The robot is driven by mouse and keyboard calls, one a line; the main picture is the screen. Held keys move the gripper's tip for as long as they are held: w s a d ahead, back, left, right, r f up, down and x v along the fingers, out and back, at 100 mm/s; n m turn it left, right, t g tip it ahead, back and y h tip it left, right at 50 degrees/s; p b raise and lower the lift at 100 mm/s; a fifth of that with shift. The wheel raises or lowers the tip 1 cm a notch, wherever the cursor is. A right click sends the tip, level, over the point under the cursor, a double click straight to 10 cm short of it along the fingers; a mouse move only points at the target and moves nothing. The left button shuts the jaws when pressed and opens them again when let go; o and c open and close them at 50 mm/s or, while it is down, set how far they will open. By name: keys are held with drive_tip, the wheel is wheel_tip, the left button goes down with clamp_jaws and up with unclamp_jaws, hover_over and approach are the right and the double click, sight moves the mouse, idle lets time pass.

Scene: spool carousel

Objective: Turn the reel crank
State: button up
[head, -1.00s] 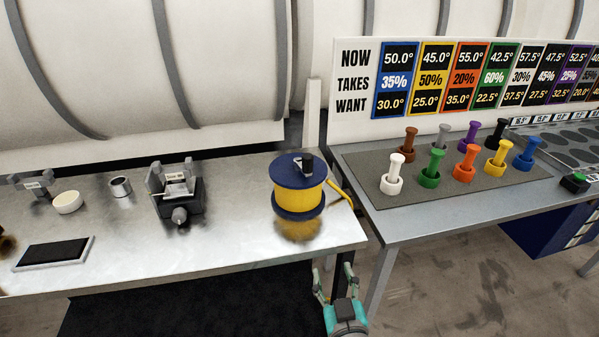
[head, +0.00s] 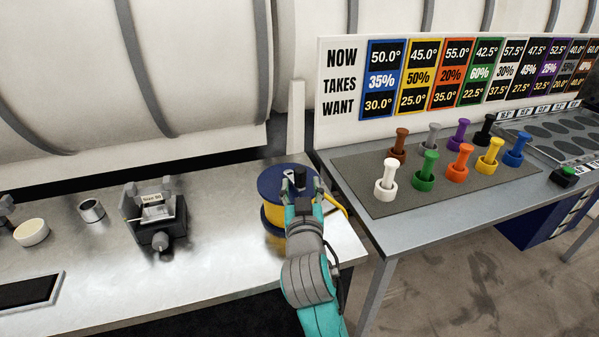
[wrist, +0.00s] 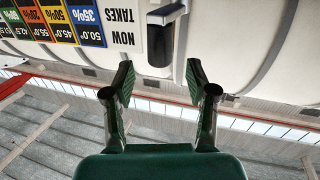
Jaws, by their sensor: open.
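The reel (head: 268,182), with blue flanges and yellow wire, stands on the metal bench near its right end. My arm hides much of its right and front side. Its black crank handle (head: 300,177) stands up on the top flange, and it also shows at the top of the wrist view (wrist: 159,52). My gripper (head: 300,188) is open at the reel's top. In the wrist view my two fingertips (wrist: 159,76) are apart, with the handle centred beyond the gap between them. I cannot see any contact with it.
A clamp-like fixture (head: 157,225), a metal cup (head: 92,209) and a white bowl (head: 31,232) stand left on the bench. On the right table, a grey mat (head: 370,181) holds several coloured pegs. A sign (head: 343,105) stands behind it.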

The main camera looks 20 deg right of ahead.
sight(300, 177)
drive_tip(key=shift+x, duration=2.75)
clamp_jaws()
